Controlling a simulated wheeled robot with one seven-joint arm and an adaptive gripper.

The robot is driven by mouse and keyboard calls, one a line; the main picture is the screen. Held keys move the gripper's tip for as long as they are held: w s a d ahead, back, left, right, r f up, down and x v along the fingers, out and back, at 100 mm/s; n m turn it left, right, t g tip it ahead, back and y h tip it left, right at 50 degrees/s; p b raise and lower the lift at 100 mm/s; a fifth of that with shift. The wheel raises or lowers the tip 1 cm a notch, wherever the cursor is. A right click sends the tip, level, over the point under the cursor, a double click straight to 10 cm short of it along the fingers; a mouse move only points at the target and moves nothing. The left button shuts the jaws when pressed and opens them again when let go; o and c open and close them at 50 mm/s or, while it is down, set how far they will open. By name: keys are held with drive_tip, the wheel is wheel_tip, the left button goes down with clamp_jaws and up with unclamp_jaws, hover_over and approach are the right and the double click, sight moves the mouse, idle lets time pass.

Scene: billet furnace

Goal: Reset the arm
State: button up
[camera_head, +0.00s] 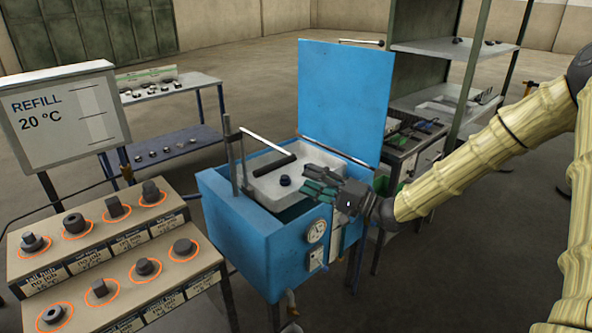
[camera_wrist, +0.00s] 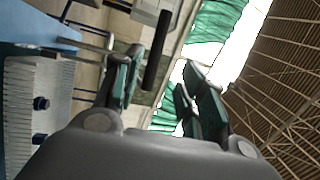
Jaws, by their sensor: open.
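My gripper (camera_head: 307,181) is at the end of my arm, which reaches in from the right in the head view. Its dark green fingers are spread and empty, beside and above the front right of the open blue tank (camera_head: 240,238). In the wrist view the gripper (camera_wrist: 165,72) also shows its fingers apart with nothing between them. A pale basket (camera_head: 268,188) sits in the tank with a small dark part (camera_head: 285,181) in it. The basket (camera_wrist: 20,75) also shows at the left of the wrist view.
The blue lid (camera_head: 345,95) stands open behind the tank. A stepped stand (camera_head: 130,235) with several dark parts is at the left, under a REFILL 20 °C sign (camera_head: 65,120). Shelving (camera_head: 440,50) stands behind. Floor is clear at front right.

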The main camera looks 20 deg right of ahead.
drive_tip(key=s+a+f+g+h, duration=0.2)
drive_tip(key=s+f+h, duration=0.15)
drive_tip(key=f, duration=0.65)
drive_tip(key=s+a+f+n+g+h, duration=0.15)
drive_tip(key=s+f, duration=0.35)
drive_tip(key=f, duration=0.6)
drive_tip(key=s+a+f+g+h, duration=0.2)
drive_tip(key=s+a+f+h, duration=0.15)
drive_tip(key=f, duration=0.65)
drive_tip(key=s+d+f+n+g+h, duration=0.1)
drive_tip(key=s+f, duration=0.4)
drive_tip(key=s, duration=0.5)
drive_tip(key=s+d+f+n+g+h, duration=0.1)
drive_tip(key=s+f+n+g+h, duration=0.1)
drive_tip(key=s, duration=0.8)
drive_tip(key=s+d+f+n+g+h, duration=0.1)
drive_tip(key=s+f+g, duration=0.4)
drive_tip(key=s, duration=0.5)
wheel_tip(320, 180, down, 3)
drive_tip(key=shift+s+r+n+h, duration=0.2)
drive_tip(key=shift+s+n+h, duration=0.2)
drive_tip(key=shift+n+h, duration=0.6)
drive_tip(key=shift+m, duration=0.25)
